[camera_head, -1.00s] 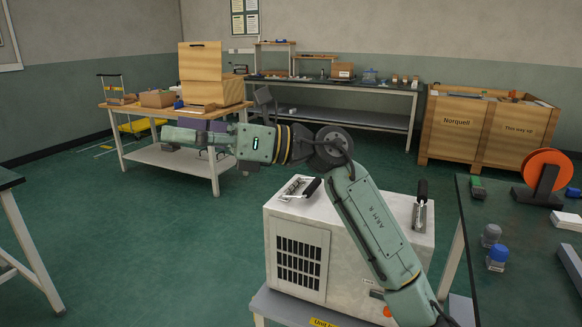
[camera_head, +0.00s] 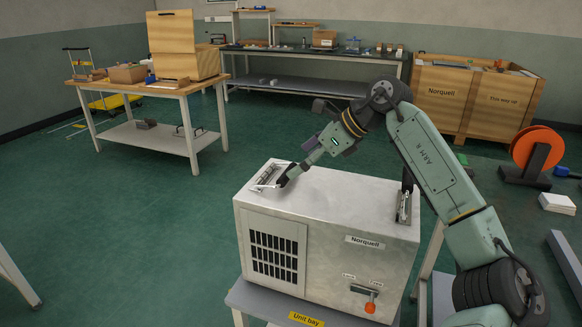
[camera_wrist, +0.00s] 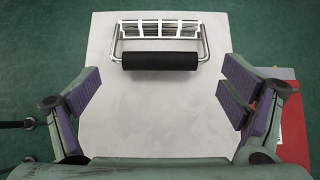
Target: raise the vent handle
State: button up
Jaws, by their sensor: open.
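A pale metal box unit (camera_head: 340,215) labelled Norquell stands on a bench, with a dark vent grille (camera_head: 274,255) on its front. A metal handle with a black grip (camera_wrist: 160,61) is at the left end of its top, beside a slotted bracket (camera_wrist: 160,28); its metal frame also shows in the head view (camera_head: 268,177). A second handle (camera_head: 404,205) is at the right end. My gripper (camera_wrist: 160,97) is open and empty, pointing down above the top. The grip lies between and beyond its fingers, apart from them in the wrist view. Contact in the head view is unclear.
An orange-knobbed lever (camera_head: 370,306) is low on the unit's front. A wooden table with boxes (camera_head: 150,88) and a wooden crate (camera_head: 470,98) are behind. The floor left of the unit is clear.

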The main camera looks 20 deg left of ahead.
jog(key=shift+x, duration=1.9)
jog(key=shift+c, duration=0.4)
jog(key=c, duration=1.6)
jog(key=shift+s+a, duration=0.1)
